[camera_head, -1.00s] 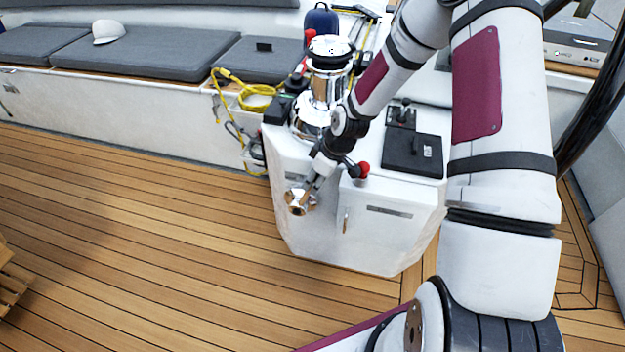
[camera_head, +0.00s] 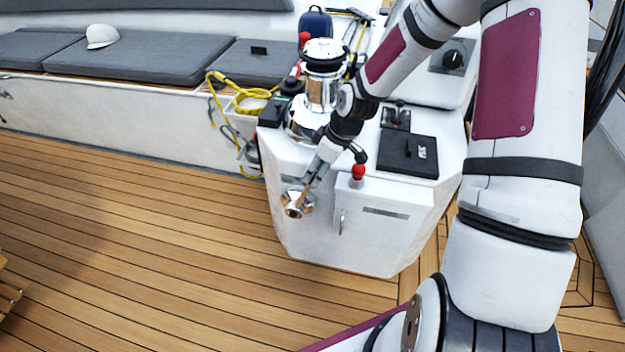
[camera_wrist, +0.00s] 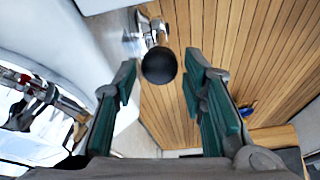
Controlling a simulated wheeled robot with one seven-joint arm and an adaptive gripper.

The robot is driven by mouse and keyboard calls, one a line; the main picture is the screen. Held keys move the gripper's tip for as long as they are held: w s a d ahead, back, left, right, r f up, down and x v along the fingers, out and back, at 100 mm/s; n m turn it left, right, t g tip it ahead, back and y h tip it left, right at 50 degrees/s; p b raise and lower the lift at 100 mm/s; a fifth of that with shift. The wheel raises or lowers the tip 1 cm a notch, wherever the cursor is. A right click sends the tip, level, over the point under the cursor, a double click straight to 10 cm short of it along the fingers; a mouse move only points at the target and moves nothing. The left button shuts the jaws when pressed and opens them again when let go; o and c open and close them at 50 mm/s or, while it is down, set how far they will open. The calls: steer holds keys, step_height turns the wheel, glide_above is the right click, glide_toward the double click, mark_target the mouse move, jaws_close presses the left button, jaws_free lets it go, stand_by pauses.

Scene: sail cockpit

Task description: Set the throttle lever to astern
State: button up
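The throttle lever has a chrome base (camera_head: 297,203) on the white console's face towards the camera, low on its left side. In the wrist view a black ball knob (camera_wrist: 159,66) and a chrome stem (camera_wrist: 150,32) show. My gripper (camera_head: 314,180) reaches down to the lever from above right. In the wrist view its two green-padded fingers (camera_wrist: 160,62) stand apart, one on each side of the knob, with a gap on both sides. I cannot tell whether the knob is between the tips or just beyond them. The lever's exact angle is hard to read.
A red knob (camera_head: 358,171) is close right of my gripper. The white console (camera_head: 370,245) carries a chrome winch (camera_head: 322,90), a black panel (camera_head: 407,155) and a small lever unit (camera_head: 396,117). Yellow rope (camera_head: 250,98) lies behind left. The teak deck (camera_head: 130,230) is clear.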

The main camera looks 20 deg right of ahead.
steer(key=v, duration=0.6)
steer(key=shift+s+r, duration=0.1)
steer(key=shift+r, duration=0.05)
steer(key=s+a+r+m+h+p, duration=0.1)
steer(key=s+a+r+m+p, duration=0.1)
steer(key=s+r, duration=0.8)
steer(key=s+a+r+m+t+h+p, duration=0.1)
steer(key=s+r+m+p, duration=0.2)
steer(key=s+r, duration=0.8)
steer(key=s+a+r+m+h+p, duration=0.1)
steer(key=s+r+p, duration=0.4)
steer(key=s+r, duration=0.6)
steer(key=shift+a+r+m+t, duration=0.3)
steer(key=shift+a+r+m, duration=0.45)
steer(key=shift+m, duration=0.45)
steer(key=shift+d, duration=0.35)
